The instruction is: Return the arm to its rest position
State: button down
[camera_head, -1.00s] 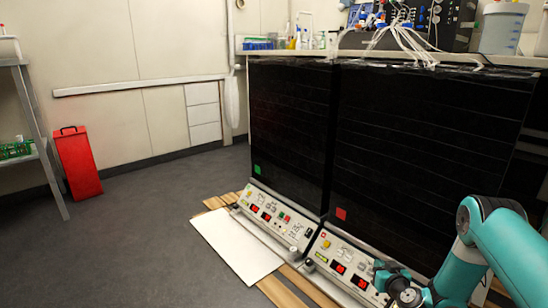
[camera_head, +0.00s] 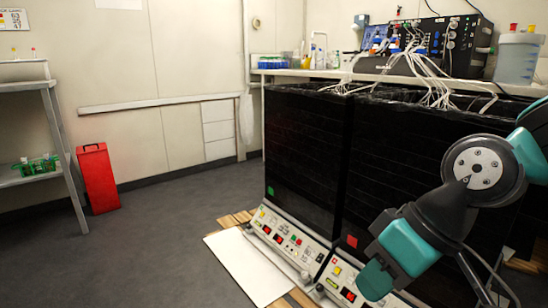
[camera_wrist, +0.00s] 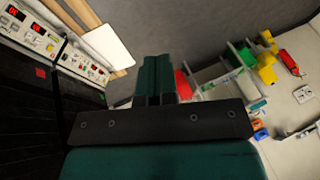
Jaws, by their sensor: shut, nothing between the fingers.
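My arm reaches in from the right edge in the head view, bent in front of the black shaker bioreactor cabinets (camera_head: 310,160). My gripper (camera_head: 374,282) points down and to the left, close in front of the right cabinet's control panel (camera_head: 338,283) in the picture. In the wrist view my gripper (camera_wrist: 157,62) shows its two teal fingers side by side, touching, with nothing between them. I cannot tell how far the gripper is from the panel.
A bench (camera_head: 340,74) above the cabinets carries control units (camera_head: 440,42), tubing and a clear container (camera_head: 517,58). A red box (camera_head: 98,178) stands beside a shelf (camera_head: 58,135) at left. The grey floor between is clear.

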jog(key=s+d+r+g+h+p, duration=0.1)
jog(key=s+d+r+p, duration=0.2)
jog(key=s, duration=0.5)
notch_tip(320, 180, up, 37)
jog(key=p, duration=3.5)
jog(key=shift+w+a+p, duration=0.35)
jog(key=shift+a, duration=0.05)
jog(key=shift+f, duration=0.15)
